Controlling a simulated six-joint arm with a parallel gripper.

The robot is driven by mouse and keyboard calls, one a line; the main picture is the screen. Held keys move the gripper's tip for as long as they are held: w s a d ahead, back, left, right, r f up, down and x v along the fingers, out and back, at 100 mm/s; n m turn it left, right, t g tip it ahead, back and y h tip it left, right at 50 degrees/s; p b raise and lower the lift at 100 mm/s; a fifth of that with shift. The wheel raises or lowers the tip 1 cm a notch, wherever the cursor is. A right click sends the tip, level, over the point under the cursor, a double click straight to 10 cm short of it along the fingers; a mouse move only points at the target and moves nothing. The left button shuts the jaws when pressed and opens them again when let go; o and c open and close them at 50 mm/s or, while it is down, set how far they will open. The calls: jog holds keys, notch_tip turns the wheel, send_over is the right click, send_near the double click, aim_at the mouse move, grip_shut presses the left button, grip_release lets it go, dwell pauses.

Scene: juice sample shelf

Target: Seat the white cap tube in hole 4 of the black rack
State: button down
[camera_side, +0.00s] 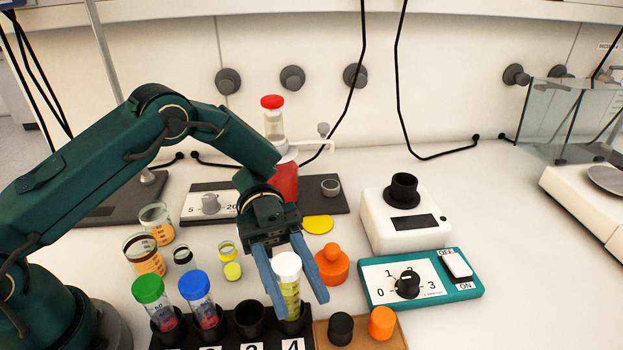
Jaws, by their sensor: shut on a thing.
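The white cap tube (290,293), with yellow-green contents, is upright between the blue fingers of my gripper (300,302), which is shut on it. Its white cap shows above the fingers. The tube's lower end is at hole 4 of the black rack (222,340), above the label 4; I cannot tell how deep it sits. A green cap tube (150,296) stands in the leftmost hole and a blue cap tube (197,292) in the one beside it. Hole 3 (249,316) looks empty.
An orange-brown tray (361,343) with a black and an orange cap sits right of the rack. An orange knobbed piece (331,266) is close behind the right finger. A teal dial box (435,284) lies farther right. Small beakers (148,259) stand behind the capped tubes.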

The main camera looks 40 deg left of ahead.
jog(key=shift+f, duration=0.8)
jog(key=shift+c, duration=1.8)
grip_release()
